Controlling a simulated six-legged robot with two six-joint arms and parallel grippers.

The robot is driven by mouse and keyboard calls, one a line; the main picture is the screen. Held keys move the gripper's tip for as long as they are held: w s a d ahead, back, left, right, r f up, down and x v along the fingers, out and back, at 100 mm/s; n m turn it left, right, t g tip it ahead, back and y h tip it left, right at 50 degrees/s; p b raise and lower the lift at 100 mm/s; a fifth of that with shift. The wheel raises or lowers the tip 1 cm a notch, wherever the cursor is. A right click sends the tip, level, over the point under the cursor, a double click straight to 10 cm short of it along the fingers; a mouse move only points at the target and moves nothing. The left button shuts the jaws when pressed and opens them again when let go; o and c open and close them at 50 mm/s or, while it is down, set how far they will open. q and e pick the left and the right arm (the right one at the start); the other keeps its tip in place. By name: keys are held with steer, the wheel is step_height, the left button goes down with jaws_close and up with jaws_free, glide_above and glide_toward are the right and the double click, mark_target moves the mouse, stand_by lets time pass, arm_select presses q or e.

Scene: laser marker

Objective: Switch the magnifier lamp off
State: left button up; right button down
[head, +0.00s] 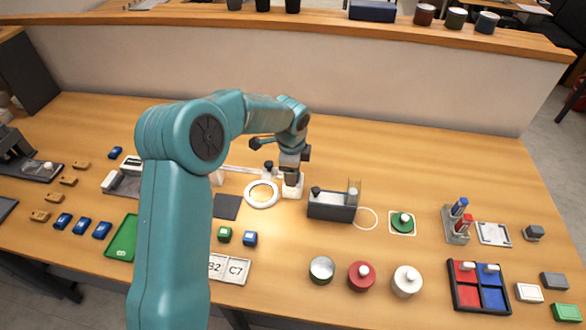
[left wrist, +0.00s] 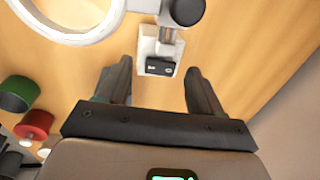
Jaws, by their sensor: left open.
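The magnifier lamp has a white ring head (head: 262,193), a pale arm and a white base (head: 293,192) in the middle of the table. In the left wrist view the ring (left wrist: 66,38) is partly cut off at the top left. A black rocker switch (left wrist: 160,67) with small light marks sits on the base. My left gripper (head: 292,183) is above the base, pointing down. In the wrist view its open, empty fingers (left wrist: 157,80) stand either side of the switch. I cannot tell whether they touch the base, or whether the lamp is lit. My right gripper is not in view.
A dark box with a clear upright piece (head: 332,207) stands right of the lamp. A dark square pad (head: 227,206) lies left of the ring. Bare table lies behind the lamp.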

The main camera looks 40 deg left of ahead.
arm_select(q)
steer(key=shift+w+d+f, duration=0.1)
steer(key=shift+w+f, duration=0.2)
steer(key=shift+f, duration=0.45)
steer(key=shift+s, duration=0.2)
steer(key=shift+w, duration=0.15)
steer(key=c, duration=1.1)
steer(key=shift+o, duration=0.2)
steer(key=p, duration=0.2)
steer(key=shift+w+r+g+p, duration=0.1)
steer(key=shift+r+g+p, duration=0.2)
steer(key=shift+g+p, duration=0.1)
steer(key=shift+w+a+f+h+p, duration=0.1)
steer(key=shift+a+f+h+p, duration=0.1)
steer(key=shift+h+p, duration=0.15)
steer(key=o, duration=1.1)
steer(key=shift+c, duration=0.2)
